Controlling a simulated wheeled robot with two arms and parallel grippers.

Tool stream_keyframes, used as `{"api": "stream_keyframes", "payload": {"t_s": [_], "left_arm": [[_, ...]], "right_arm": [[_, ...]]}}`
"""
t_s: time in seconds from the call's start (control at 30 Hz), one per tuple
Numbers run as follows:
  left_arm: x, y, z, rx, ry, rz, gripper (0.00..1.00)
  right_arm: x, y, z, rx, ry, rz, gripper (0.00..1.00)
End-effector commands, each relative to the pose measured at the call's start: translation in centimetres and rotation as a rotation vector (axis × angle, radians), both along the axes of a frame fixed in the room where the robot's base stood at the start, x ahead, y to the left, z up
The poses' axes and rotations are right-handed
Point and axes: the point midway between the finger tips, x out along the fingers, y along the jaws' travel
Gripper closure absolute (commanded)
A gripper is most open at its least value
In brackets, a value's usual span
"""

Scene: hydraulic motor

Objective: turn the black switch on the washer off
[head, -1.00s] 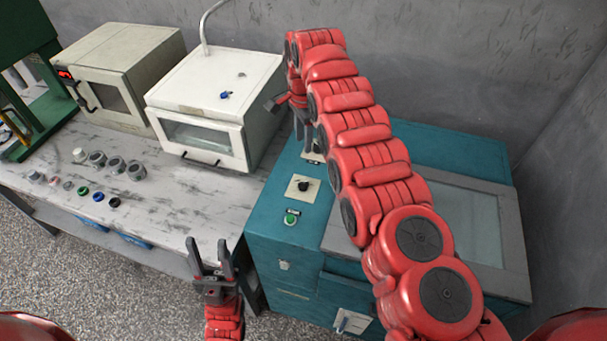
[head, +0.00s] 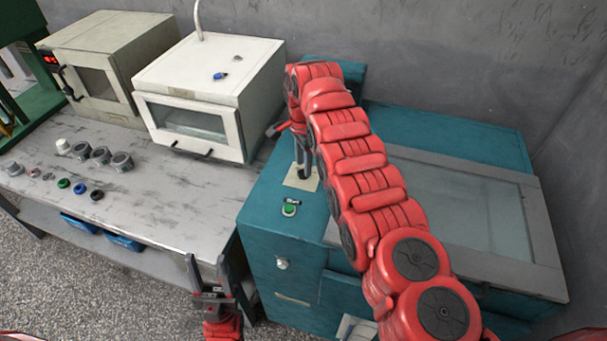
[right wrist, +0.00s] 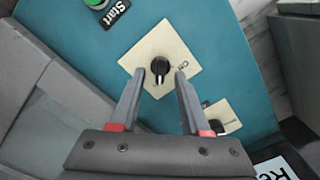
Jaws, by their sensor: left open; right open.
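The washer (head: 270,222) is the teal machine on the right. In the right wrist view its black switch (right wrist: 160,66) is a round knob on a cream square plate (right wrist: 150,47), with an "On" label beside it. My right gripper (right wrist: 160,74) is open over this plate, with one fingertip on each side of the knob and visible gaps between. I cannot tell how deep the fingers reach. In the head view the fingers stand over the plate (head: 293,181) and hide the knob. My left gripper (head: 206,258) is open and empty in front of the table.
A green start button (head: 289,210) is near the plate. A second plate with a black knob (right wrist: 217,126) shows in the right wrist view. A white oven (head: 200,90), a beige oven (head: 97,75) and several small knobs and buttons are on the grey table (head: 160,195).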

Motion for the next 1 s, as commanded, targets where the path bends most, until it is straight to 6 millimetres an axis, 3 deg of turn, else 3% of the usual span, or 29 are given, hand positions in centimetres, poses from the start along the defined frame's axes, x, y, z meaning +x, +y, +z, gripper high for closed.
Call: {"api": "stream_keyframes", "payload": {"t_s": [0.17, 0.4, 0.67, 1.0], "left_arm": [[0.0, 0.0, 0.4, 0.0, -0.001, 0.0, 0.5], [0.0, 0.0, 0.4, 0.0, -0.001, 0.0, 0.5], [0.0, 0.0, 0.4, 0.0, -0.001, 0.0, 0.5], [0.0, 0.0, 0.4, 0.0, -0.001, 0.0, 0.5]], "right_arm": [[0.0, 0.0, -1.5, 0.0, -0.001, 0.0, 0.54], [0.1, 0.0, -1.7, 0.0, -0.003, 0.0, 0.54], [0.1, 0.0, -1.7, 0.0, -0.003, 0.0, 0.99], [0.1, 0.0, -1.7, 0.0, -0.003, 0.002, 1.0]]}}
